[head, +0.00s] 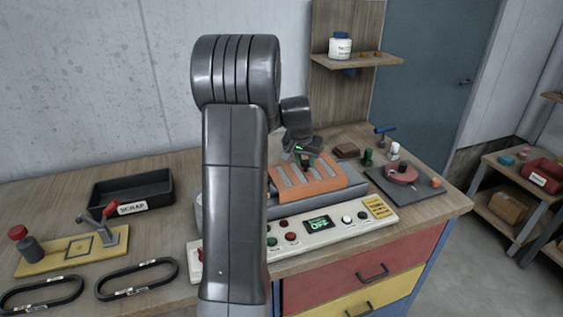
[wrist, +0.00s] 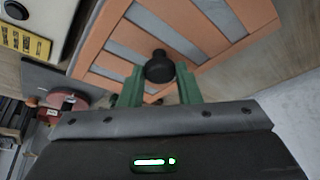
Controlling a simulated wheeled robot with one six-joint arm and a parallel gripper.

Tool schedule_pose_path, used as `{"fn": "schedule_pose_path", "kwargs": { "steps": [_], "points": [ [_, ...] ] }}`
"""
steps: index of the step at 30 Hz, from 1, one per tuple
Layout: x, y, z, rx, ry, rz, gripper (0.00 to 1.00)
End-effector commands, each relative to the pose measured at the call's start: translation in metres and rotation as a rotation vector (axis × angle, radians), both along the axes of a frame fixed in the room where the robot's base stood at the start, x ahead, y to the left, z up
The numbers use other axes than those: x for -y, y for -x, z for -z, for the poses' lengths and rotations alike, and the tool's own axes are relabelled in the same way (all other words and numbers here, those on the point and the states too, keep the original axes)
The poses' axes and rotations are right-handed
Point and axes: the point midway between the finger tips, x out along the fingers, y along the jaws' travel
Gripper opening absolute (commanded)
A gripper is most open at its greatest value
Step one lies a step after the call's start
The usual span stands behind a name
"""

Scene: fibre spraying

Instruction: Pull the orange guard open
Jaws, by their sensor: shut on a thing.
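The orange guard (head: 312,187) has grey slots and sits over the grey machine behind the control panel. In the wrist view the guard (wrist: 95,52) fills the upper part, with a round black knob (wrist: 160,68) on its near edge. My gripper (head: 304,160) is above the guard's back edge in the head view. In the wrist view the green fingers of my gripper (wrist: 160,85) are on both sides of the knob and shut on it. What lies under the guard is hidden.
A cream control panel (head: 335,222) with a lit display reading OFF stands in front. A black scrap bin (head: 130,190), a yellow toggle-clamp plate (head: 72,250) and black belts are at left. A grey plate (head: 403,188) with a red disc is at right.

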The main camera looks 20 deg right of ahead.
Motion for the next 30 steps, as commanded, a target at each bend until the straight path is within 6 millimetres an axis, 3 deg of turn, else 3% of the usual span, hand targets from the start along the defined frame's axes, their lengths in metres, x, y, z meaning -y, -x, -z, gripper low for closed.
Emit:
{"fn": "schedule_pose_path", "kwargs": {
  "steps": [3,9,23,24,27,30],
  "points": [
    [0.027,-0.001,-0.002,0.001,-0.001,0.005,0.0],
    [0.052,-0.002,-0.001,0.001,-0.001,0.002,0.0],
    [0.06,-0.003,-0.001,0.002,0.001,0.0,0.0],
    [0.06,-0.003,-0.001,0.002,0.001,0.0,0.32],
    [0.06,-0.003,-0.001,0.001,0.0,0.0,0.51],
    [0.06,-0.003,0.0,0.001,0.0,0.0,0.51]
  ]
}}
